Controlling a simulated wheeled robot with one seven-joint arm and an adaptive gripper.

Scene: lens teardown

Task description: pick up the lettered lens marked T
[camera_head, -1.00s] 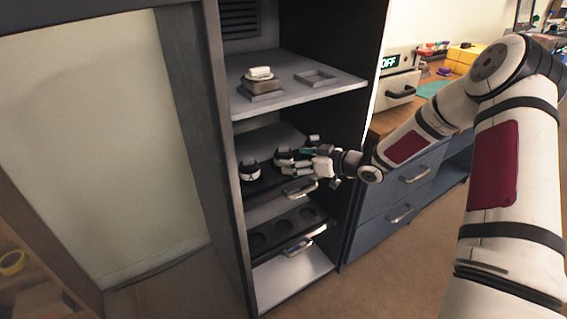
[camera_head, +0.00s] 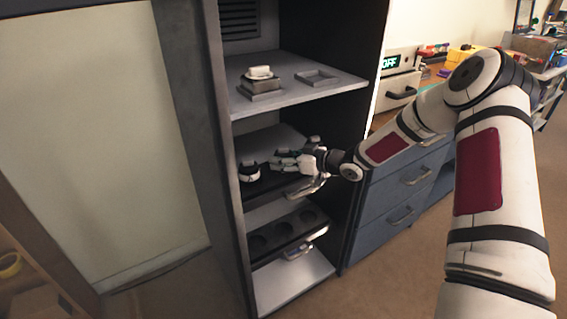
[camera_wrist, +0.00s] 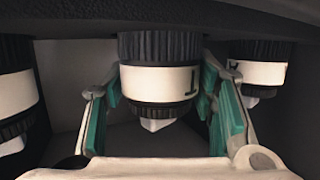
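In the wrist view, which looks upside down, a black ribbed lens with a white band (camera_wrist: 160,80) bears a letter that reads as an inverted T. My gripper (camera_wrist: 160,104) has its green-padded fingers on either side of this lens. A narrow gap seems to show beside it, so the gripper looks open around it. In the head view my gripper (camera_head: 287,160) is at the middle shelf and mostly hides that lens.
Another lens (camera_head: 249,172) stands left of my gripper. In the wrist view, lenses flank the middle one at left (camera_wrist: 16,90) and right (camera_wrist: 262,70). A tray with round holes (camera_head: 285,236) is below. A shelf (camera_head: 330,88) with a small stacked object is above.

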